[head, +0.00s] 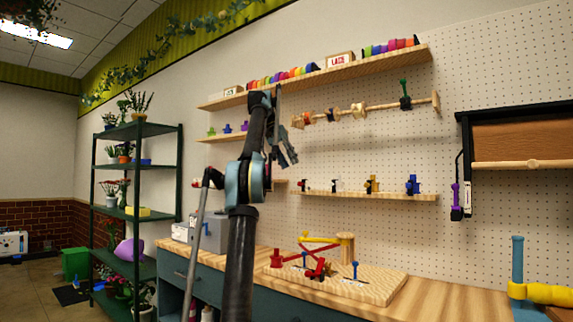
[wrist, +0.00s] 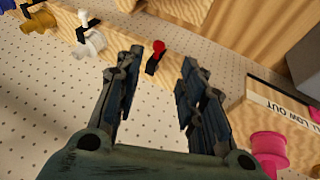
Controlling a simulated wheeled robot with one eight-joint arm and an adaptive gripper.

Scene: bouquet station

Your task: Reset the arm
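My gripper (head: 283,158) is raised in front of the pegboard wall in the head view, beside the upper shelves. In the wrist view my gripper (wrist: 158,95) has its two dark fingers spread apart, with nothing between the tips. Beyond the fingers, a small red-topped item (wrist: 156,52) on a wooden shelf shows in the gap, apart from the fingers. My arm rises from the lower middle of the head view and hides part of the shelves and wall behind it.
A wooden workbench (head: 440,294) carries a wooden board (head: 370,281) with red, yellow and blue parts. A small-item shelf (head: 340,195) and a spool rod (head: 375,107) are right of my gripper. A dark plant rack (head: 150,130) stands left. A pink spool (wrist: 268,143) shows at lower right in the wrist view.

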